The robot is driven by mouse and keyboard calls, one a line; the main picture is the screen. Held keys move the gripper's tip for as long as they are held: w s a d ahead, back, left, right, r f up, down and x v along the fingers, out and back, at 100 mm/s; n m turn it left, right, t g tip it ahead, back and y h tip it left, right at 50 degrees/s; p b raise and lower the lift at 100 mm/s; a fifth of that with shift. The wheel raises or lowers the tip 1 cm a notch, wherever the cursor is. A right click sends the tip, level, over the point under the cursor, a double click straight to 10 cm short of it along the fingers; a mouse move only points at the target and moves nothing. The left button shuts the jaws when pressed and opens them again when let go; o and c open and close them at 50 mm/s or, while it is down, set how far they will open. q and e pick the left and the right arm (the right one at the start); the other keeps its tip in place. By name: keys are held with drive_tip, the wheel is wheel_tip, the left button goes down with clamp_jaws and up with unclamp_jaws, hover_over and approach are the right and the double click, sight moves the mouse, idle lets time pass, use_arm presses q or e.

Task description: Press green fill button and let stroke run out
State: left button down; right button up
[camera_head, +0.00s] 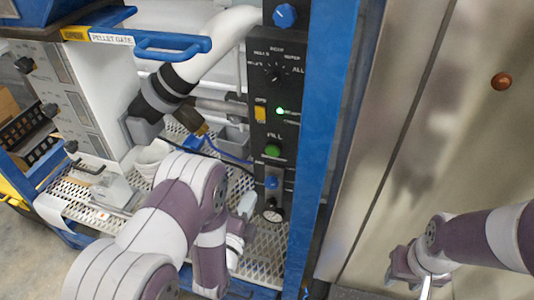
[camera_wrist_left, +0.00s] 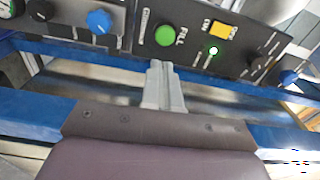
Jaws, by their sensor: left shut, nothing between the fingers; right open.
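The green fill button (camera_head: 273,151) sits on the black control panel (camera_head: 262,95), with a white label above it. It also shows large in the left wrist view (camera_wrist_left: 165,36), uncovered. My left gripper (camera_head: 247,205) is in front of the lower panel, partly hidden by its arm. In the left wrist view its fingers (camera_wrist_left: 160,70) are shut together, empty, pointing at the panel with the tips just under the button in the picture. A gap seems to remain. My right gripper (camera_head: 415,272) is open and empty, low by the steel surface at right.
A small green lamp (camera_head: 280,111) is lit beside a yellow switch (camera_head: 260,113). A blue knob (camera_head: 271,182) and a gauge (camera_head: 273,214) lie below the button. A blue post (camera_head: 325,120) borders the panel.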

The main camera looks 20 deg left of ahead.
use_arm(q)
drive_tip(key=p, duration=0.2)
approach(271, 153)
drive_tip(key=shift+m, duration=0.3)
drive_tip(key=w, duration=0.6)
drive_tip(key=shift+w+d, duration=0.3)
drive_tip(key=shift+w, duration=0.1)
use_arm(e)
drive_tip(key=shift+s+d+r, duration=0.1)
drive_tip(key=shift+s+r, duration=0.1)
drive_tip(key=shift+r, duration=0.45)
drive_tip(key=shift+s+r, duration=0.15)
drive_tip(key=shift+r, duration=0.45)
use_arm(q)
drive_tip(key=shift+w, duration=0.1)
use_arm(e)
drive_tip(key=shift+f, duration=0.1)
